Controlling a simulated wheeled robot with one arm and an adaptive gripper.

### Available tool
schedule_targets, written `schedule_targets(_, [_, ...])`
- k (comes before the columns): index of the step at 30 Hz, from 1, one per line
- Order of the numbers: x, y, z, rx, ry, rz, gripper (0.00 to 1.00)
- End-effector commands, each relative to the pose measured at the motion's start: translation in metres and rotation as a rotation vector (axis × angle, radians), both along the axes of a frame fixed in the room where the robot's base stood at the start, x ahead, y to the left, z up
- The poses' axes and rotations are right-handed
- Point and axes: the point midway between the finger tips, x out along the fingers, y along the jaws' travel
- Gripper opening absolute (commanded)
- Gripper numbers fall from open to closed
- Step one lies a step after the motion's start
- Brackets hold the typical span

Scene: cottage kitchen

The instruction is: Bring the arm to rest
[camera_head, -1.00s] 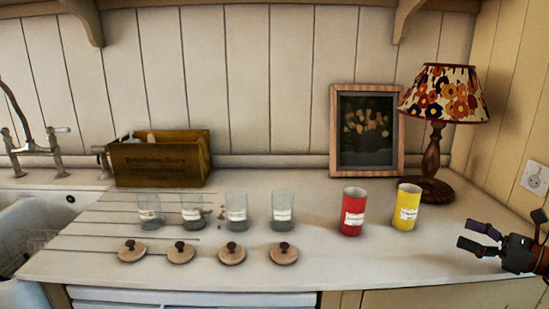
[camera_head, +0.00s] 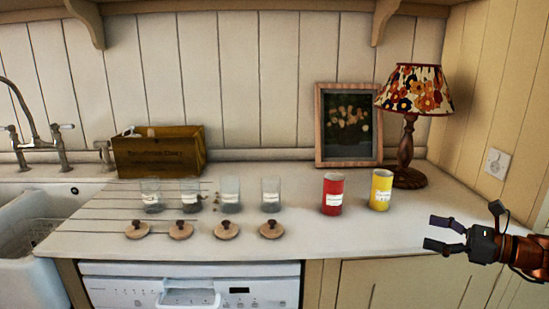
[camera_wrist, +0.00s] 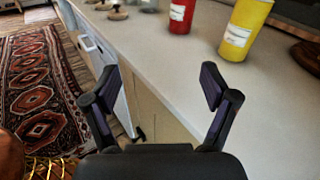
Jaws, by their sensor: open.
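My gripper (camera_head: 440,235) is at the right in the head view, by the front right part of the worktop (camera_head: 360,228). Its fingers point left, are spread apart and hold nothing. In the wrist view my gripper (camera_wrist: 163,88) is open, with the worktop's front edge running between its fingers. A red canister (camera_head: 333,194) and a yellow canister (camera_head: 381,190) stand upright on the worktop, apart from the gripper. They also show at the top of the wrist view, the red one (camera_wrist: 182,15) left of the yellow one (camera_wrist: 243,28).
Several glass jars (camera_head: 230,195) stand in a row, with wooden lids (camera_head: 227,230) in front. A lamp (camera_head: 405,150), a framed picture (camera_head: 348,125) and a wooden box (camera_head: 158,155) stand behind. A sink (camera_head: 30,235) is at left. A rug (camera_wrist: 40,90) lies on the floor.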

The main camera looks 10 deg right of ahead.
Motion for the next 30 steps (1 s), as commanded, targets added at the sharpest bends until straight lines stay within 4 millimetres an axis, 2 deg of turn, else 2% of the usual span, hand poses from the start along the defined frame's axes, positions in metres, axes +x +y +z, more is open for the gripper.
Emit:
schedule_targets(5, [0.002, 0.049, 0.0, -0.091, -0.01, 0.107, 0.85])
schedule_targets(8, [0.0, 0.085, -0.001, -0.16, -0.02, 0.189, 0.85])
schedule_targets(13, [-0.019, 0.166, -0.01, -0.337, -0.058, 0.398, 0.85])
schedule_targets(15, [-0.034, 0.2, -0.018, -0.423, -0.08, 0.502, 0.85])
schedule_targets(18, [-0.059, 0.241, -0.03, -0.545, -0.116, 0.646, 0.85])
schedule_targets(21, [-0.088, 0.272, -0.044, -0.667, -0.159, 0.789, 0.85])
schedule_targets(25, [-0.131, 0.3, -0.064, -0.814, -0.218, 0.978, 0.85])
schedule_targets(30, [-0.186, 0.314, -0.09, -0.995, -0.3, 1.221, 0.85])
